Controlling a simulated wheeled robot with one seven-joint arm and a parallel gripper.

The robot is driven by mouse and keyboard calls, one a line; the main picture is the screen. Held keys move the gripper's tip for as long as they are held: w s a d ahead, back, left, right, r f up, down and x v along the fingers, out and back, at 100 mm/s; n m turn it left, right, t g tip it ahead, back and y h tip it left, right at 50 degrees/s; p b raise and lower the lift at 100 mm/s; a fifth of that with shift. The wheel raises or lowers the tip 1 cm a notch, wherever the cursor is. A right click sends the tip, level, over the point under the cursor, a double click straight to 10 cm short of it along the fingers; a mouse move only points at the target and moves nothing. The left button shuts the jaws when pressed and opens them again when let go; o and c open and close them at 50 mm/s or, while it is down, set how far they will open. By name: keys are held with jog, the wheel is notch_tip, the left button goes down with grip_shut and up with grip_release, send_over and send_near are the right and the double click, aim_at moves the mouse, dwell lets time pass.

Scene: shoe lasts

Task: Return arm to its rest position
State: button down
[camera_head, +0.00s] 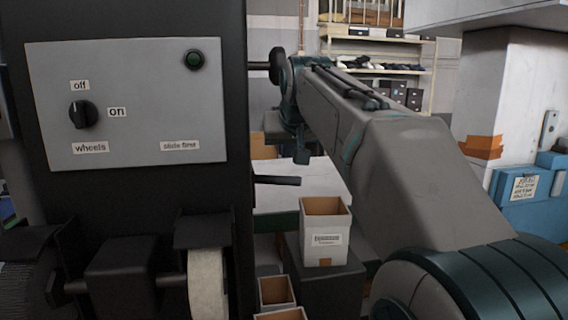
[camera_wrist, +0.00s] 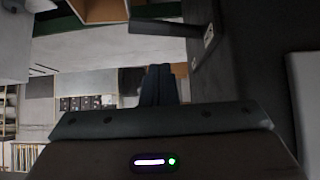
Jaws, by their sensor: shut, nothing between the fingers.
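My gripper (camera_wrist: 160,85) shows in the wrist view with its dark fingers together and nothing between them. In the head view my arm reaches from the lower right up and to the left, and my gripper (camera_head: 302,157) hangs at its far end, small and partly unclear. It is beside the dark machine (camera_head: 125,240), a little to the right of it. The arm's end is close to a black round knob (camera_head: 277,64) on a rod; I cannot tell whether they touch.
A dark lever (camera_head: 278,180) sticks out below my gripper. An open carton (camera_head: 325,235) stands lower down. Shelves (camera_head: 375,65) are behind; blue boxes (camera_head: 530,200) are right.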

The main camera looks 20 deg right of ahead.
jog(key=s+a+f+g, duration=0.2)
jog(key=s+f+g, duration=0.1)
jog(key=s+f, duration=1)
jog(key=s+a+f+n+g+y, duration=0.1)
jog(key=s+a+f+g, duration=0.1)
jog(key=s+f, duration=1.2)
notch_tip(320, 180, down, 5)
jog(key=shift+r+g, duration=0.15)
jog(key=shift+g, duration=0.55)
jog(key=shift+s+d, duration=0.1)
jog(key=shift+s, duration=0.05)
